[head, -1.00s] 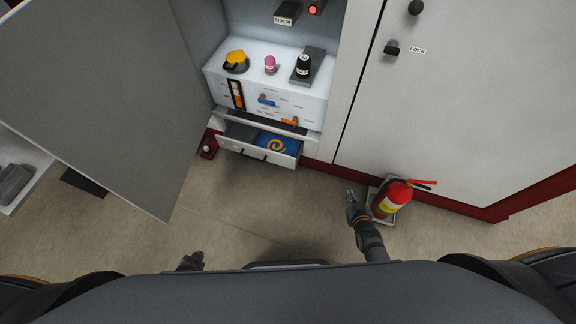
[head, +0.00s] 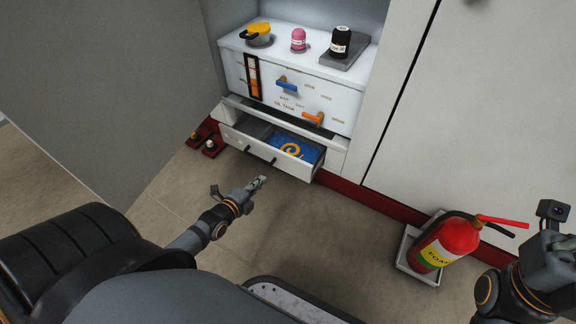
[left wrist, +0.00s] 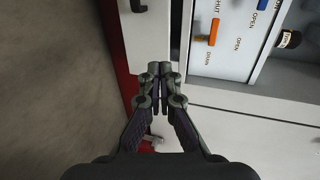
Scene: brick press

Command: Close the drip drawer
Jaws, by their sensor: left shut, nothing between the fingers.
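The white drip drawer (head: 262,153) stands pulled out at the bottom of the machine in the head view. It has dark handles on its front, and a blue item with an orange spiral (head: 292,149) lies inside. In the left wrist view a white panel that looks like the drawer front (left wrist: 147,42) lies just beyond the fingertips. My left gripper (head: 259,183) is shut and empty, in front of and below the drawer, apart from it in the head view. It also shows in the left wrist view (left wrist: 160,78). My right gripper (head: 560,243) is partly cut off at the right edge.
Above the drawer is a white unit with a blue handle (head: 287,84) and an orange handle (head: 313,118). A grey door panel (head: 100,90) stands open at the left. A red fire extinguisher (head: 447,243) stands in a tray at the right. The floor before the drawer is clear.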

